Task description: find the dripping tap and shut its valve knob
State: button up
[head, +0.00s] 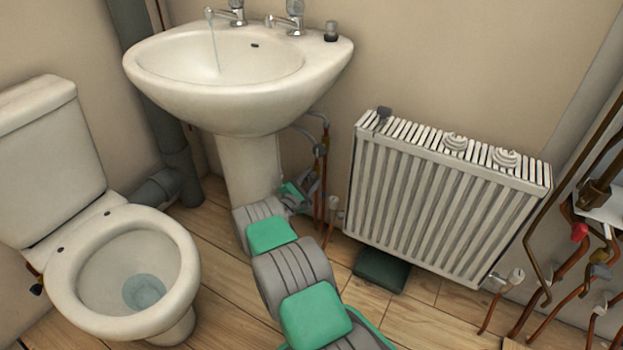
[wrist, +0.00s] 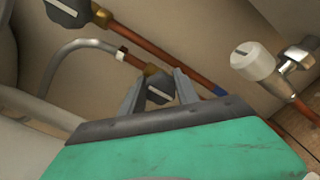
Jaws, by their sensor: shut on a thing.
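Water runs from the left tap (head: 234,12) in a thin stream (head: 214,45) into the basin (head: 240,95). The right tap (head: 288,18) shows no water. Under the basin, my gripper (head: 308,186) reaches in beside the pedestal by the copper pipes. In the wrist view, my gripper (wrist: 157,80) is shut on a dark grey valve knob (wrist: 159,92), one finger on each side. That knob sits on a brass fitting joined to a bent grey hose (wrist: 75,48). A second dark valve knob (wrist: 70,10) sits on another copper pipe, at the upper left.
A white radiator valve (wrist: 254,62) is close on the right in the wrist view. The radiator (head: 440,200) is right of my arm, with a dark green box (head: 381,270) below it. The toilet (head: 125,275) is left. Several copper pipes (head: 565,275) stand at far right.

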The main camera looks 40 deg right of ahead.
grip_shut()
jog(key=shift+f+m, duration=0.1)
jog(key=shift+m, duration=0.2)
jog(key=m+b, duration=0.1)
jog(key=m, duration=0.7)
jog(key=shift+f, duration=0.1)
jog(key=m, duration=0.4)
jog(key=shift+f+m, duration=0.1)
jog(key=shift+m, duration=0.2)
jog(key=m, duration=0.4)
jog(key=shift+w+m, duration=0.1)
jog(key=shift+m, duration=0.3)
